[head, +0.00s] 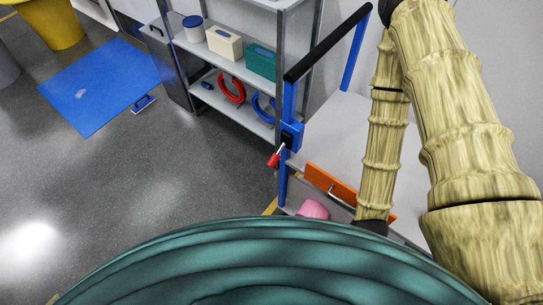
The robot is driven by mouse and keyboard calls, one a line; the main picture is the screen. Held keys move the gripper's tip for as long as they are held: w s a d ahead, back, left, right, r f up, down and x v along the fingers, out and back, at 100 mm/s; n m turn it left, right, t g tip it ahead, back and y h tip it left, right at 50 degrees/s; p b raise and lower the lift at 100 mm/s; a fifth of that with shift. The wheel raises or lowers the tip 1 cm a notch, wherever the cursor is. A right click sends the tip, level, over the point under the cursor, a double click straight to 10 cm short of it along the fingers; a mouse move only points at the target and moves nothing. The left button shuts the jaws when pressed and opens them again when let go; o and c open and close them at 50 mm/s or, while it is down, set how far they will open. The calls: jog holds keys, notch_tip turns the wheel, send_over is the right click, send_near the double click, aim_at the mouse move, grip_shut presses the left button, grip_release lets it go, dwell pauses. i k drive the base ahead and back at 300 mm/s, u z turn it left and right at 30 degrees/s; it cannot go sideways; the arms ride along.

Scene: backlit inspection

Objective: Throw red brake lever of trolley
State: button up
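The trolley has a blue frame (353,52) with a black push bar (327,46) and a grey deck (338,125). Its red brake lever (273,160) sticks out at the left from a blue and black bracket (291,136) on the near upright. The red knob hangs at the end of a short pale rod, angled down and left. My arm, textured like bamboo, runs down the right side of the picture, over the trolley. My gripper is not in view. Nothing visible touches the lever.
A grey shelf unit stands behind the trolley, with a cream box (224,43), a green box (260,61) and a red ring (232,90). A blue mat (98,85) lies on the floor. An orange panel (331,184) and a pink object (313,209) are low beside my arm. Open floor lies left.

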aim_at(275, 158)
jog(key=z, duration=1.65)
jog(key=k, duration=0.9)
jog(key=u, duration=1.55)
